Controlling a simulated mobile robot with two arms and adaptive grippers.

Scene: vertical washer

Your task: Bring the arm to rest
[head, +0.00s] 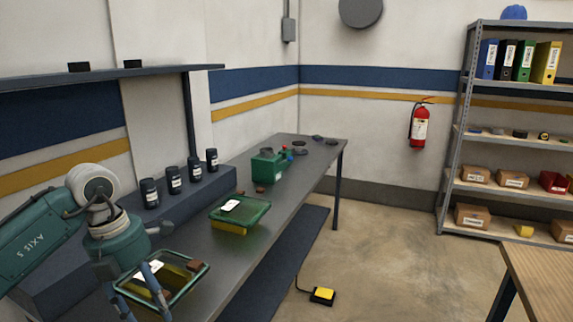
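My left arm comes in from the left, a green arm marked AXIS 5. Its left gripper (148,307) points down over the near green tray (203,272) at the front of the long grey table. Its two blue-grey fingers look spread apart, with nothing seen between them. They overlap the tray in the picture, and I cannot tell whether they touch it. A white label and brown blocks show in that tray. My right gripper is out of view.
A second green tray (240,212) and a green box (268,167) stand farther along the table (290,185). Several dark jars (173,180) line a raised ledge. A yellow pedal (322,296) lies on the floor. A wooden table (545,280) is at right.

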